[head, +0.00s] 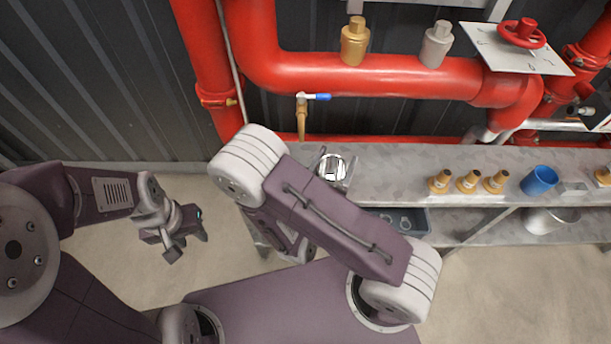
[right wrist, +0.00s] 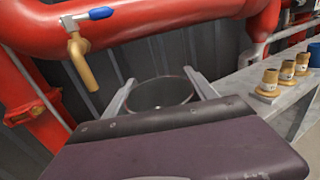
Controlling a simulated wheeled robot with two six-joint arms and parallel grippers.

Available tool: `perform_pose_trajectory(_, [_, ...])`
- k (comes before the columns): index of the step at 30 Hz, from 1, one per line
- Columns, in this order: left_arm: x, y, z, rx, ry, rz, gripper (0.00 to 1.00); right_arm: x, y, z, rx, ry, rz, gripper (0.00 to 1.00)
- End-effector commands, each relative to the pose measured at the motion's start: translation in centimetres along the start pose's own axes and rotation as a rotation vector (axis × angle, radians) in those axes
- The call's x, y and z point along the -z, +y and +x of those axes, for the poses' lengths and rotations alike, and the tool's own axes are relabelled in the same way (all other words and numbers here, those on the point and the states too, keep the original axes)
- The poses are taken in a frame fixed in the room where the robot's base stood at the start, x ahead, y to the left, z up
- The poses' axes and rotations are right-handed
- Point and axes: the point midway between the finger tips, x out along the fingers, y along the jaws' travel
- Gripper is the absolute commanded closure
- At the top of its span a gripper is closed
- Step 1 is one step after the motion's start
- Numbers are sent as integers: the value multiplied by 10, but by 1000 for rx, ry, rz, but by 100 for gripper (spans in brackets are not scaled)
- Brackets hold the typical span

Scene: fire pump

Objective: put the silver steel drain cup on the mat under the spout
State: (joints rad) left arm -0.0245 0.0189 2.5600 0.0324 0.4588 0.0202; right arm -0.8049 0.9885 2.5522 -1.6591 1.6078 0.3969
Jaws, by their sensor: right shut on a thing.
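The silver steel drain cup (head: 331,168) is between the fingers of my right gripper (head: 335,166), which is shut on it at the left end of the grey bench. In the right wrist view the cup (right wrist: 162,93) sits between both fingers, its open rim up. The brass spout (head: 301,122) with a blue lever hangs from the red pipe, behind and left of the cup; it also shows in the right wrist view (right wrist: 82,62). I cannot make out the mat. My left gripper (head: 187,244) is open and empty, low at the left, away from the bench.
Several brass fittings (head: 467,182) and a blue cup (head: 540,180) stand on the bench (head: 395,165) to the right. A dark tray (head: 418,220) and a metal pot (head: 548,219) are on the lower shelf. Red pipes (head: 390,78) run behind. My right arm hides the bench's front left.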

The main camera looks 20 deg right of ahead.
Motion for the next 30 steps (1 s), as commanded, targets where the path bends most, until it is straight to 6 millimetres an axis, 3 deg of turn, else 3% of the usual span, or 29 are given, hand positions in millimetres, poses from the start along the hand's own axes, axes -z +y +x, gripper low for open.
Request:
perform_pose_trajectory(3, [-3,-1,33,0,0,0,64,26,19,9,5,-1,12,77])
perform_pose_trajectory(9, [-4,-1,38,0,0,0,64,52,71,32,4,-1,6,77])
perform_pose_trajectory(13, [-4,-1,44,0,0,0,64,66,94,42,3,-1,4,77])
perform_pose_trajectory(21, [-5,-1,46,0,0,0,64,73,105,47,1,0,-1,77])
perform_pose_trajectory(27, [-6,-1,61,0,0,0,64,108,105,46,1,1,-2,77])
perform_pose_trajectory(30, [-6,-1,61,0,0,0,64,111,105,46,1,0,1,77])
